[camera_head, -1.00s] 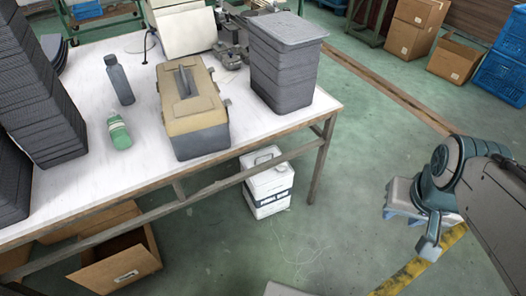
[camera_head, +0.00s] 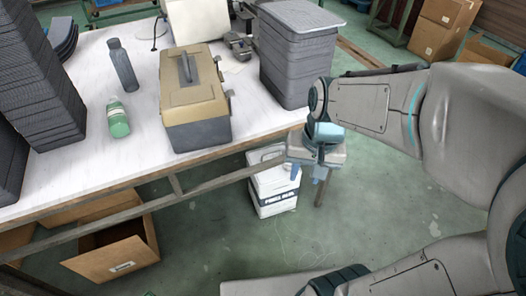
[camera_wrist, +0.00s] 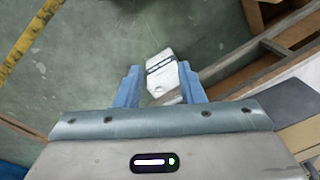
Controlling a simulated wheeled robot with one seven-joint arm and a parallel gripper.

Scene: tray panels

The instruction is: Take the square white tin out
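The square white tin (camera_head: 273,190) stands upright on the green floor under the near edge of the table, with dark lettering on its side and a handle on top. My gripper (camera_head: 309,174) is above and to the right of the tin in the head view, and hides part of its top right. In the wrist view the tin (camera_wrist: 160,72) lies beyond and between the two blue fingers of my gripper (camera_wrist: 158,84). The fingers are apart with nothing between them. The tin looks some distance below them.
The white table (camera_head: 88,170) has a wooden edge and a lower rail beside the tin. On it stand a tan toolbox (camera_head: 195,105), a grey bin stack (camera_head: 297,60), a grey bottle (camera_head: 122,65) and a green bottle (camera_head: 118,118). An open cardboard box (camera_head: 112,250) sits at left. The floor in front is clear.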

